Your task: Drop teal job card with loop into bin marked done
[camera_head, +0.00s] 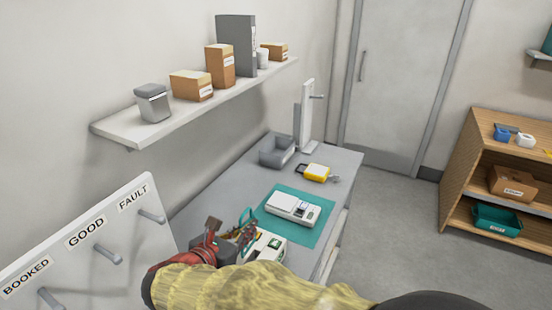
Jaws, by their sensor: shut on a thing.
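My arm reaches in from the bottom, and my gripper (217,235) is above the near end of the grey table (345,165). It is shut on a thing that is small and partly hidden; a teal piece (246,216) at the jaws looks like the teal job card. Its loop cannot be made out. A teal bin (497,220) with a small white label stands on the low shelf at the right. A grey bin (277,152) stands at the table's back. The bin labels are too small to read, so I cannot tell which is marked done.
A white device (293,207) rests on a teal mat (318,238), with a yellow device (316,172) behind it. A white pegboard (75,255) reads BOOKED, GOOD, FAULT. A wall shelf (120,130) holds boxes. Floor is clear between table and wooden shelf unit (458,165).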

